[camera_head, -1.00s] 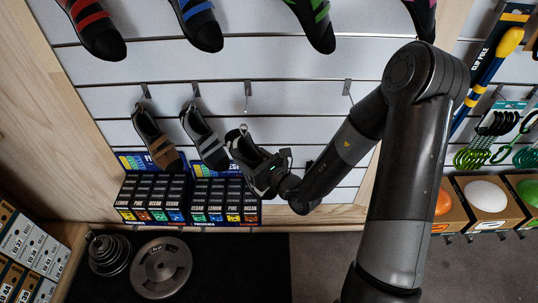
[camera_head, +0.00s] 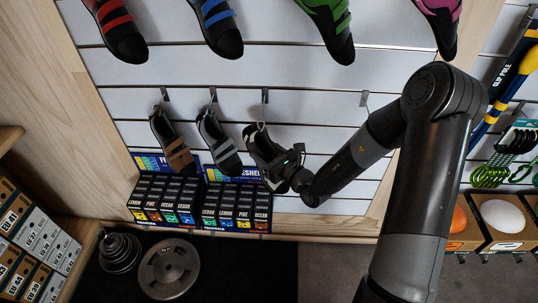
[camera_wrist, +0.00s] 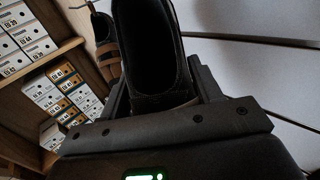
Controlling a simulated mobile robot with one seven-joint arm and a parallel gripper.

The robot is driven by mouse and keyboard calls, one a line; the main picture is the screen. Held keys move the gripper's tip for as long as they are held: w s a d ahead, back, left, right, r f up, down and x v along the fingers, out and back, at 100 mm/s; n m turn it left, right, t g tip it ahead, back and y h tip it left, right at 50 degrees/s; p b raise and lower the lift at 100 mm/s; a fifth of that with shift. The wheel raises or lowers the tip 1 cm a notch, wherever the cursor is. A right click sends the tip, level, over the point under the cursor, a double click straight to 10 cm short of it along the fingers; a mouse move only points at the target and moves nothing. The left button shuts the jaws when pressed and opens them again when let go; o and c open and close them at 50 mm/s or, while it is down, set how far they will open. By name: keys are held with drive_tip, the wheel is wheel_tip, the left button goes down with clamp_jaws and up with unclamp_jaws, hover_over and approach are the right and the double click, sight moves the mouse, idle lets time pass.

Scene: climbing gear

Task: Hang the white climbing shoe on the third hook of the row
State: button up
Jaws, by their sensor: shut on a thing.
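The white climbing shoe (camera_head: 260,144) looks dark with pale edging in the head view. It is just below the third hook (camera_head: 265,96) of the row, toe pointing down, its heel loop close under the hook. I cannot tell whether the loop is around the hook. My gripper (camera_head: 282,165) is shut on the shoe from the right. In the wrist view the shoe's dark opening (camera_wrist: 157,50) shows between the two fingers (camera_wrist: 163,90); the hook's contact with the loop is not visible there.
A brown-strapped shoe (camera_head: 172,144) and a grey-strapped shoe (camera_head: 218,144) hang on the first two hooks, close to the left. The fourth hook (camera_head: 365,99) is empty. Small display boxes (camera_head: 205,203) stand below. Coloured shoes (camera_head: 220,28) hang above.

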drive_tip(key=w+f, duration=0.1)
drive_tip(key=w, duration=0.7)
drive_tip(key=shift+f, duration=0.25)
idle(0.5)
idle(0.6)
drive_tip(key=o, duration=1.2)
drive_tip(key=shift+d, duration=0.1)
